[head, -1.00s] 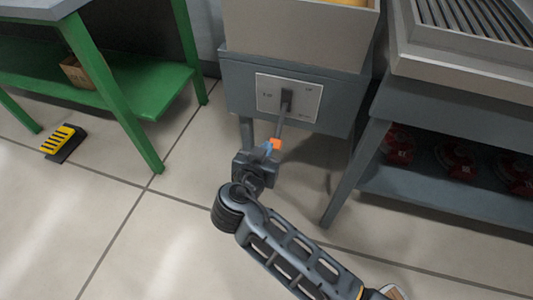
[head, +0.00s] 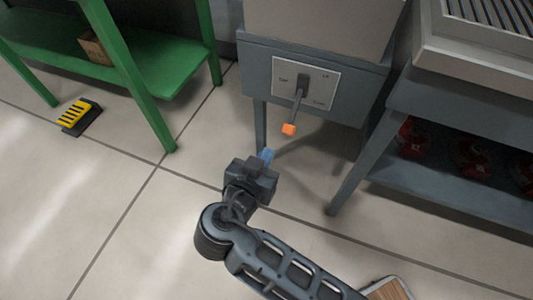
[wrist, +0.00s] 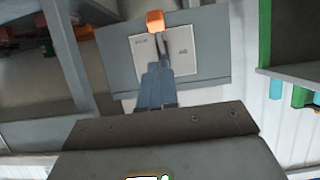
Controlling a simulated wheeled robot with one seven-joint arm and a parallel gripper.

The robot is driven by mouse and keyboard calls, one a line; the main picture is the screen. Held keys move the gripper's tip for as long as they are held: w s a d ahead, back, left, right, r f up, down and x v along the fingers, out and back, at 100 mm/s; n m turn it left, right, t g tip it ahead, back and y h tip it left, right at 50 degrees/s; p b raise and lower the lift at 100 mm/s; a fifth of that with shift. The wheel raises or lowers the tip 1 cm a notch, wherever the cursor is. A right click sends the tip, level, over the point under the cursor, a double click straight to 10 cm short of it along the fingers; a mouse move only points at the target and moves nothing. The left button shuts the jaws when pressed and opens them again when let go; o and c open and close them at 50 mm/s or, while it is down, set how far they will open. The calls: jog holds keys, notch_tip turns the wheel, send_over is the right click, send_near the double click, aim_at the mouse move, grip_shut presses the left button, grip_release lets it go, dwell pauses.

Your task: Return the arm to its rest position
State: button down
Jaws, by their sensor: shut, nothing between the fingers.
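My gripper (head: 267,156) is shut and empty in the head view, held above the floor in front of the grey cabinet. Its blue fingertips also show in the wrist view (wrist: 156,88). A lever with an orange knob (head: 289,129) sticks out and down from a light switch plate (head: 306,83) on the cabinet front. The gripper is below the knob and apart from it in the head view. In the wrist view the orange knob (wrist: 155,20) appears beyond the fingertips. The plate's small lettering is too blurred to read.
A green table (head: 165,85) with a cardboard box (head: 95,47) on its shelf stands at the left. A yellow and black pedal (head: 79,114) lies on the floor. A grey bench (head: 450,190) with red parts on its shelf stands at the right. The floor around my gripper is clear.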

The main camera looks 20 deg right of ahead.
dwell(0.3)
jog(key=s+d+f+n+y, duration=0.1)
jog(key=s+f+n+y, duration=0.25)
jog(key=s, duration=0.45)
jog(key=s+d+f+n+y, duration=0.1)
jog(key=s+f+n+y, duration=0.25)
jog(key=s, duration=0.55)
jog(key=s+d+r+n+t+y, duration=0.1)
jog(key=s+d+r+t, duration=0.2)
jog(key=s+r, duration=0.55)
jog(key=s+d+r+n+t+y, duration=0.1)
jog(key=s+d+r+t, duration=0.15)
jog(key=s+r, duration=0.6)
notch_tip(320, 180, up, 16)
jog(key=w+p, duration=0.2)
jog(key=p, duration=1.2)
jog(key=shift+w+d+r, duration=0.2)
jog(key=shift+w+r, duration=0.05)
jog(key=shift+w, duration=0.1)
